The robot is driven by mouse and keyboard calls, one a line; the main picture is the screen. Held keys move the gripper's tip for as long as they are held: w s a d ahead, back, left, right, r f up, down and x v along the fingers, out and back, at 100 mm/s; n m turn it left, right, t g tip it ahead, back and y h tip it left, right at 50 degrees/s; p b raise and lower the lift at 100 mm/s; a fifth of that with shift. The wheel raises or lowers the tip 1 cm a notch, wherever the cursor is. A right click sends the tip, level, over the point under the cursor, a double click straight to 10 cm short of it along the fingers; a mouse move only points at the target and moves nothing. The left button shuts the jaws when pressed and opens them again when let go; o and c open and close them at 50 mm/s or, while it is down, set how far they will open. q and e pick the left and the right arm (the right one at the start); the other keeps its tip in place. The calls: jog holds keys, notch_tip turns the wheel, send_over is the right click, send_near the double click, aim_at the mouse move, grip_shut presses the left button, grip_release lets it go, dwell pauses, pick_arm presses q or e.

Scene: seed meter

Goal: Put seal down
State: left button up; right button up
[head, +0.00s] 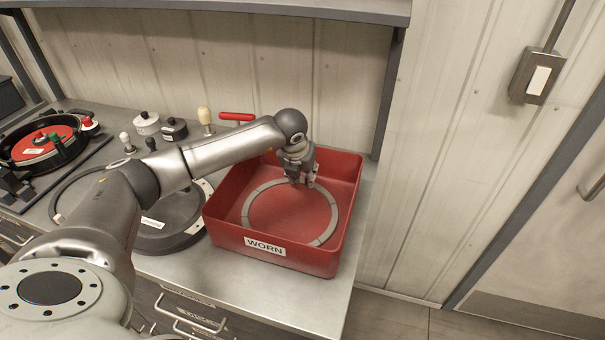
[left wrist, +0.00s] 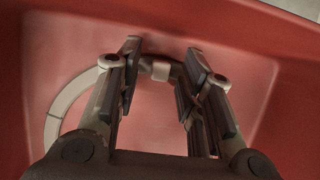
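The seal, a pale grey segmented ring (head: 334,214), lies in the red bin (head: 221,229) labelled WORN, and looks flat on its floor. My left gripper (head: 302,182) reaches down into the bin over the ring's far side. In the left wrist view, the left gripper's fingers (left wrist: 162,60) are apart. A stretch of the seal (left wrist: 70,100) with a light band shows beyond and between them, and neither finger is visibly closed on it. Part of the ring is hidden behind the fingers. My right gripper is in neither view.
A dark round lid-like part (head: 170,213) sits on the metal counter (head: 318,300) left of the bin. A red-handled tool (head: 237,117) and several knobbed parts stand behind. A round device with a red disc (head: 38,146) is at far left. A shelf (head: 290,8) overhangs the back.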

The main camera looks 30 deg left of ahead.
pick_arm(q)
jog(key=shift+r, duration=0.1)
jog(key=shift+r, duration=0.15)
jog(key=b+v, duration=0.2)
jog(key=v, duration=0.9)
jog(key=shift+s+r, duration=0.25)
jog(key=shift+r, duration=0.1)
